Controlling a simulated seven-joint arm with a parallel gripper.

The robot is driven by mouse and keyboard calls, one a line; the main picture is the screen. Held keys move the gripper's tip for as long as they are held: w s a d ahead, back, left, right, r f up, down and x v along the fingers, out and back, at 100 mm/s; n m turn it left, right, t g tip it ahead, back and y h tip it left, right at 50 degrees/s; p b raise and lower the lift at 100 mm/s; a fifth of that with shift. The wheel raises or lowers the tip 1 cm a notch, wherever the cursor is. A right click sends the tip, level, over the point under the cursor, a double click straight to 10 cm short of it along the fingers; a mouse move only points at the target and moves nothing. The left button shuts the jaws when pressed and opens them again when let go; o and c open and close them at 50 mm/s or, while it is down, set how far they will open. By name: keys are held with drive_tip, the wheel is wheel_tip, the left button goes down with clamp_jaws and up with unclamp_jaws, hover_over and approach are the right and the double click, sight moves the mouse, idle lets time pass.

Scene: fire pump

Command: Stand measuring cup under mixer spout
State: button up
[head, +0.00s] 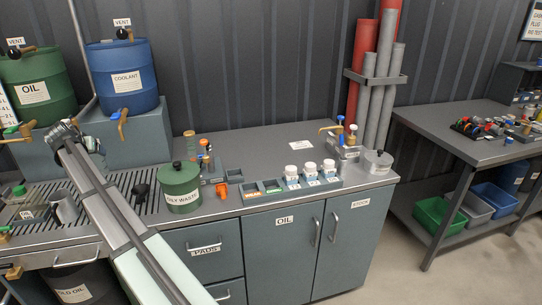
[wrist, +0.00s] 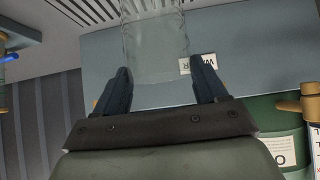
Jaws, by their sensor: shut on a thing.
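In the wrist view a clear, see-through cup (wrist: 155,45) stands out between the two dark fingers of my gripper (wrist: 160,88). The fingers are closed on its sides, and its upper end in that picture is cut off by the frame. In the head view my arm reaches to the far left, and my gripper (head: 68,133) is near the front of the grey-blue barrel stand (head: 135,139); the cup cannot be made out there. A grey block with brass fittings and a blue knob (head: 346,142) stands at the counter's right end; I cannot tell whether it is the mixer.
A slotted drip grate (head: 125,182) covers the left counter. A green oil barrel (head: 38,85) and blue coolant barrel (head: 122,72), both with taps, sit on the stand. A green oily-waste can (head: 180,188) and white-capped bottles (head: 310,172) stand farther right. Clear counter lies behind the bottles.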

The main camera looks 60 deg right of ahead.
drive_tip(key=s+d+f+m+g+h, duration=0.1)
drive_tip(key=s+d+f+m+g, duration=0.15)
drive_tip(key=s+d, duration=1)
drive_tip(key=s+d+r, duration=0.2)
drive_tip(key=s+d, duration=0.1)
drive_tip(key=d, duration=0.8)
drive_tip(key=s+d+r, duration=0.2)
drive_tip(key=d+r, duration=0.1)
drive_tip(key=d, duration=0.8)
drive_tip(key=s+d+r+m+g, duration=0.1)
drive_tip(key=s+d+m+g, duration=0.35)
drive_tip(key=s+d, duration=0.55)
drive_tip(key=s+d+r+m+g+y, duration=0.1)
drive_tip(key=s+d+m+g, duration=0.35)
drive_tip(key=s, duration=0.95)
drive_tip(key=s+d+r+m+g, duration=0.1)
drive_tip(key=s+d+m+g, duration=0.1)
drive_tip(key=s+d+m, duration=0.7)
drive_tip(key=s+d+f+n, duration=0.1)
drive_tip(key=s+f+n, duration=0.25)
drive_tip(key=f, duration=0.95)
drive_tip(key=s+d+f, duration=0.2)
drive_tip(key=s+d, duration=0.4)
drive_tip(key=shift+s+m, duration=0.15)
drive_tip(key=shift+m, duration=0.25)
drive_tip(key=shift+f, duration=0.1)
